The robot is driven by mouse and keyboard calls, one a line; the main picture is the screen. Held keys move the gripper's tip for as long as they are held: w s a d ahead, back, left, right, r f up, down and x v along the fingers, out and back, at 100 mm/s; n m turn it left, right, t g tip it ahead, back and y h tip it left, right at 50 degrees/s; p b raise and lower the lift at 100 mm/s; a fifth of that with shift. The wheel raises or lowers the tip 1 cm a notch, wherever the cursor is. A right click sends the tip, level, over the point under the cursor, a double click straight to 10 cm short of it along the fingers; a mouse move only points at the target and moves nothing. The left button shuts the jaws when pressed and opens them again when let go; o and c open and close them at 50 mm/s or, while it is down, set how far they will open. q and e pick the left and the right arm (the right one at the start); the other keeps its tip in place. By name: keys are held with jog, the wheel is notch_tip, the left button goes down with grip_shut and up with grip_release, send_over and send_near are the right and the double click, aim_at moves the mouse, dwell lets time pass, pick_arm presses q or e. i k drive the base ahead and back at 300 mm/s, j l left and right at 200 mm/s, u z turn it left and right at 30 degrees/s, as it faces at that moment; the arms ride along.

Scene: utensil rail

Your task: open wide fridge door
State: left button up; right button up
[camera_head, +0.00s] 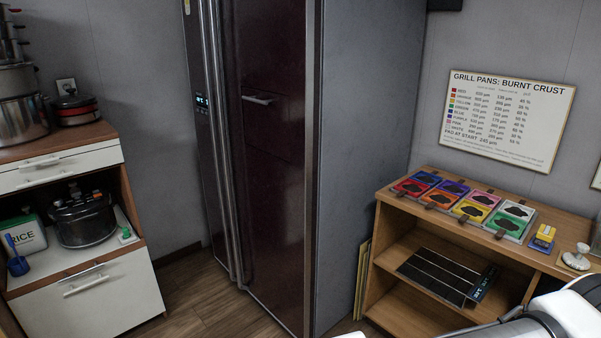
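The fridge stands in the middle with dark red doors and a grey side panel (365,150). Its wide door (272,190) is on the right and looks shut. A narrower door (192,60) is on the left and also looks shut. Two long vertical metal handles (222,150) run side by side where the doors meet. The wide door also has a small horizontal handle (257,99) on a panel. Neither gripper shows. Only a white and grey part of my own arm is at the lower right, well away from the fridge.
A white-fronted cabinet (95,295) with pots stands at the left. Wooden floor (195,305) lies clear before the fridge.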

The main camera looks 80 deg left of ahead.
aim_at(272, 46)
jog(key=u, duration=2.95)
jog(key=i+l, duration=0.05)
